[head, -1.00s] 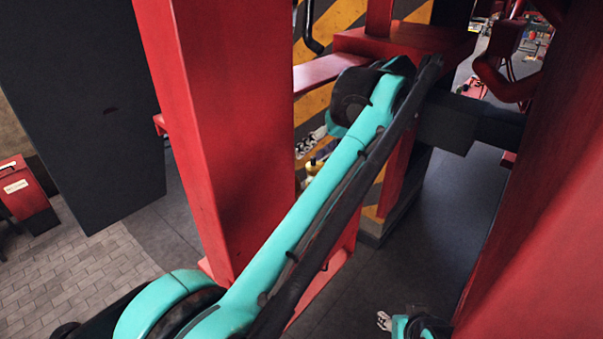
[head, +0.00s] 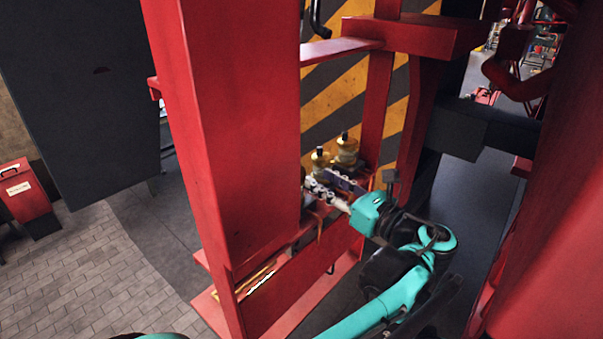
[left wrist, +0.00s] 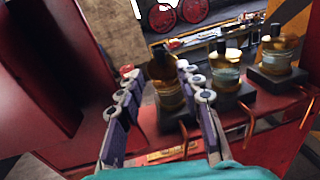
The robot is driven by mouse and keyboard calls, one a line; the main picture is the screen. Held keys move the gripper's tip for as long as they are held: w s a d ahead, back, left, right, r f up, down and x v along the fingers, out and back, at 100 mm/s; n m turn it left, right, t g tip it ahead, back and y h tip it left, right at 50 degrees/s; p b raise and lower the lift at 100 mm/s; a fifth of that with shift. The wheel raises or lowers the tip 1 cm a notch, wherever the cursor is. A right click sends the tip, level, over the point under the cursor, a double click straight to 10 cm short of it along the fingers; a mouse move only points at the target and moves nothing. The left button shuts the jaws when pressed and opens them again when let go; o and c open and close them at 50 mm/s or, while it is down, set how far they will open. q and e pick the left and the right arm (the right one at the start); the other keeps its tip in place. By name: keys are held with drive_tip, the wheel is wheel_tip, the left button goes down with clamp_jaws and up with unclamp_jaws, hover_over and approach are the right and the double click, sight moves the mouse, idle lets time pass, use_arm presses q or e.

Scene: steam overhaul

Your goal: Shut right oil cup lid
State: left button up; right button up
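Three oil cups with amber and glass bodies show in the left wrist view: a dark near one (left wrist: 167,88), a middle one (left wrist: 226,72) and a far right one (left wrist: 278,52). Dark knobs top the middle and far right cups. I cannot tell from here which lid stands open. My left gripper (left wrist: 156,70) is open, its purple fingers with white rollers on either side of the near cup; contact is not clear. In the head view the left gripper (head: 320,184) is beside two brass-topped cups (head: 319,160) (head: 346,150). The right gripper is out of view.
A tall red post (head: 225,130) stands close left of the cups. A red beam (head: 400,36) crosses above, and a large red part (head: 550,190) fills the right. A striped panel (head: 345,95) is behind. Open floor (head: 90,270) lies to the left.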

sight(302, 181)
use_arm(q)
drive_tip(key=p+x, duration=0.1)
drive_tip(key=x, duration=0.6)
drive_tip(key=shift+w+a+p, duration=0.2)
drive_tip(key=shift+a+p, duration=0.1)
clamp_jaws()
